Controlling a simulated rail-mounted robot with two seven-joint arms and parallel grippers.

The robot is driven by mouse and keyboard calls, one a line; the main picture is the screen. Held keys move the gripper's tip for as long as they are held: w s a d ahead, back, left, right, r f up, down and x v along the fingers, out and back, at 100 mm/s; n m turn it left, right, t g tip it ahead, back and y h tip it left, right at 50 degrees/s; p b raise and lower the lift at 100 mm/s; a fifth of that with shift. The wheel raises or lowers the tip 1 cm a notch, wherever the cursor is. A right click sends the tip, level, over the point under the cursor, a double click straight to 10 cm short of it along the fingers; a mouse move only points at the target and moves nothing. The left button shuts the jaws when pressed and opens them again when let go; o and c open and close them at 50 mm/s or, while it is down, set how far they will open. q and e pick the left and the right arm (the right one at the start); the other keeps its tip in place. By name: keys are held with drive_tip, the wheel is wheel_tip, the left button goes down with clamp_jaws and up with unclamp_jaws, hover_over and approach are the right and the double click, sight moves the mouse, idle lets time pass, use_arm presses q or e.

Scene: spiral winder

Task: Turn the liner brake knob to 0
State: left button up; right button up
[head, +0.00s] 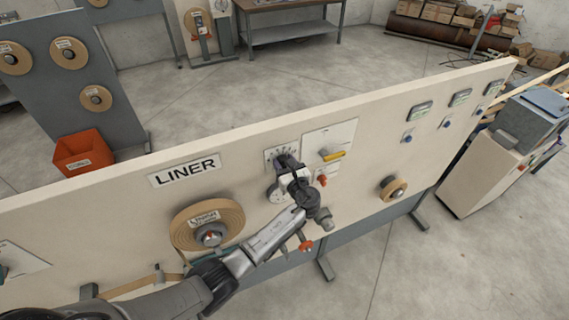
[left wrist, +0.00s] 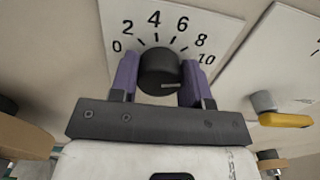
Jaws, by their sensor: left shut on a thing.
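The liner brake knob (left wrist: 158,68) is a dark round knob on a white dial plate (left wrist: 205,25) marked 0 to 10, seen in the left wrist view. A pale line on its face lies nearly level, its right end towards the 10 side; the 0 is at the left. My left gripper (left wrist: 160,82) has its purple fingers on both sides of the knob, shut on it. In the head view my left gripper (head: 287,165) is at the dial plate (head: 270,154) and hides most of the knob. My right gripper is not in view.
The LINER sign (head: 185,170) and liner roll (head: 207,226) are left of the dial on the cream panel (head: 110,205). A plate with a yellow-handled switch (head: 333,155) is close on the right, with a red knob (head: 322,180) below it.

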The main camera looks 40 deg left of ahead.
use_arm(q)
drive_tip(key=shift+c, duration=0.4)
drive_tip(key=shift+f+n+b, duration=0.15)
drive_tip(key=shift+n+b, duration=0.6)
drive_tip(key=shift+n, duration=0.15)
drive_tip(key=n+b, duration=0.3)
drive_tip(key=n, duration=0.1)
drive_tip(key=shift+f, duration=0.1)
drive_tip(key=n+b, duration=1)
drive_tip(key=b, duration=0.1)
drive_tip(key=shift+s+a+f, duration=0.1)
drive_tip(key=shift+s+f, duration=0.05)
drive_tip(key=shift+f, duration=0.05)
drive_tip(key=n+b, duration=1.1)
drive_tip(key=b, duration=0.1)
drive_tip(key=shift+f, duration=0.15)
drive_tip(key=n+b, duration=0.2)
drive_tip(key=shift+b, duration=0.4)
drive_tip(key=shift+r+n+b, duration=0.2)
drive_tip(key=shift+n+b, duration=0.15)
drive_tip(key=shift+n, duration=0.15)
